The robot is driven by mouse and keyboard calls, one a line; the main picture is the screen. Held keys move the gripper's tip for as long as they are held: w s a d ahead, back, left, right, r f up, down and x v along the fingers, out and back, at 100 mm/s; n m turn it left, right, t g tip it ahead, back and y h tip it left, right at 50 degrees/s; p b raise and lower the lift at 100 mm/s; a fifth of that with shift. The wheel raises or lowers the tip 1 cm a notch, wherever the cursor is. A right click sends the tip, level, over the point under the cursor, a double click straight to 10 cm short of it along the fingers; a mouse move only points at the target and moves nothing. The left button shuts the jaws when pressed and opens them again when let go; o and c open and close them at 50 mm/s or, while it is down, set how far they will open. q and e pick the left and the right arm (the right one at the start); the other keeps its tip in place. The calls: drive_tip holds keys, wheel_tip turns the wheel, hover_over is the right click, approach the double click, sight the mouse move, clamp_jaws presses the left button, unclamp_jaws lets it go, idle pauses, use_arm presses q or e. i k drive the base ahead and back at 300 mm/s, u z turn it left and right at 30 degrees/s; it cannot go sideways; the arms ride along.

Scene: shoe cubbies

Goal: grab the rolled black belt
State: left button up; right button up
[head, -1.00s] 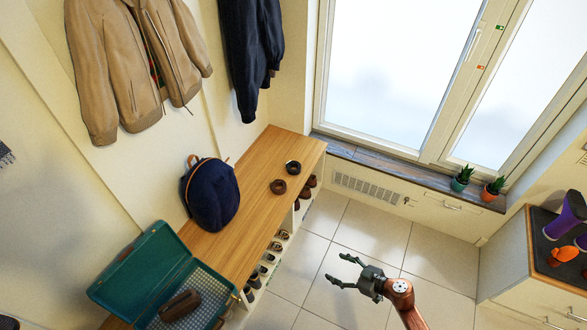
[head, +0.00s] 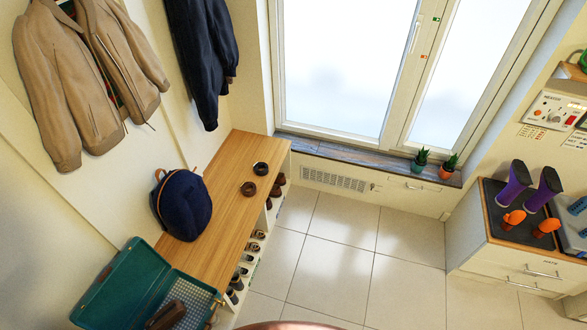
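The rolled black belt (head: 261,168) lies on the wooden bench top (head: 215,200), near the bench's far end. A rolled brown belt (head: 248,189) lies just in front of it and slightly to the left, close to it. Both look like small coils with an open middle. Neither gripper shows in the head view now; only a reddish-brown curved part, likely mine, shows at the bottom edge.
A navy backpack (head: 181,205) stands on the bench against the wall. An open teal suitcase (head: 125,288) lies at the near end. Shoes fill the cubbies below. The tiled floor (head: 335,245) is clear. A shoe-drying cabinet (head: 500,262) stands at right.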

sight(258, 166)
drive_tip(key=z, duration=0.85)
drive_tip(key=i, duration=2.8)
drive_tip(key=u, duration=3.85)
